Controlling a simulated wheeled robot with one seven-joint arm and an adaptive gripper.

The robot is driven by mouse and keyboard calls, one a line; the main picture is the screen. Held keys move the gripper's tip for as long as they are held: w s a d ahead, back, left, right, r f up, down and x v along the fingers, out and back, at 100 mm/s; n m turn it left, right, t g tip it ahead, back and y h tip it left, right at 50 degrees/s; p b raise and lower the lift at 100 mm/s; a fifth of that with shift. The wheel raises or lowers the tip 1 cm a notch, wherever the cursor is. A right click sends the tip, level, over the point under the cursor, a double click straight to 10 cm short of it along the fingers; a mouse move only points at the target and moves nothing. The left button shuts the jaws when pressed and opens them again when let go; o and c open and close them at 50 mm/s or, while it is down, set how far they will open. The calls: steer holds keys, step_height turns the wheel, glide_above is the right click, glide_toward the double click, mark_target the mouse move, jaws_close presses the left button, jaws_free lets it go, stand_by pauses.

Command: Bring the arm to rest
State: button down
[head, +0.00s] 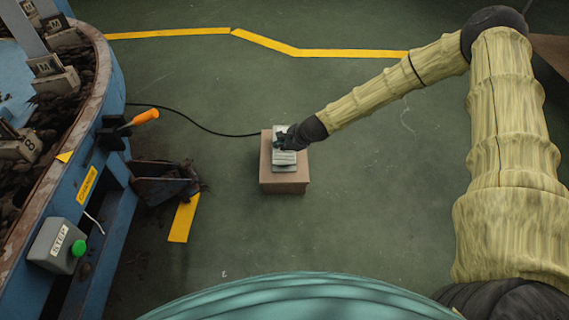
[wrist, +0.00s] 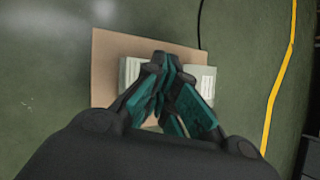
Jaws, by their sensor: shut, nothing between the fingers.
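My arm (head: 395,92) in a yellowish sleeve reaches from the right side of the head view to the middle. My gripper (head: 283,141) is over a light grey device (head: 284,160) that sits on a brown box (head: 284,185) on the floor. In the wrist view my gripper (wrist: 165,62) has its teal-padded fingers together with nothing between them. It covers the middle of the device (wrist: 205,82). I cannot tell whether the fingertips touch the device.
A black cable (head: 190,122) runs left from the box. A blue machine (head: 95,215) with a STEP box (head: 56,246), a green button and an orange-handled lever (head: 140,118) stands at left. A dark pedal-like part (head: 165,183) juts out near it. The floor right of the box is clear.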

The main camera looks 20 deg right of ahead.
stand_by(0.5)
steer(key=s+a+f+n+g+h+p, duration=0.1)
steer(key=s+a+f+n, duration=0.2)
steer(key=s, duration=0.6)
steer(key=s+a+f+n+g, duration=0.15)
steer(key=s+f+n, duration=0.3)
steer(key=s, duration=0.45)
steer(key=s+a+f+n+g+h+p, duration=0.15)
steer(key=s+n, duration=0.25)
steer(key=s, duration=0.5)
steer(key=s+d+r+n+g+h, duration=0.1)
steer(key=s+d+n, duration=0.35)
steer(key=s, duration=0.65)
steer(key=s+d+r+n+g+h, duration=0.1)
steer(key=s+d+r+n, duration=0.15)
steer(key=s+n, duration=0.6)
step_height(320, 180, up, 37)
steer(key=s+m+p, duration=0.1)
steer(key=m+p, duration=0.1)
steer(key=p, duration=3.6)
steer(key=shift+s, duration=0.4)
steer(key=shift+r+m, duration=0.1)
steer(key=shift+m, duration=0.15)
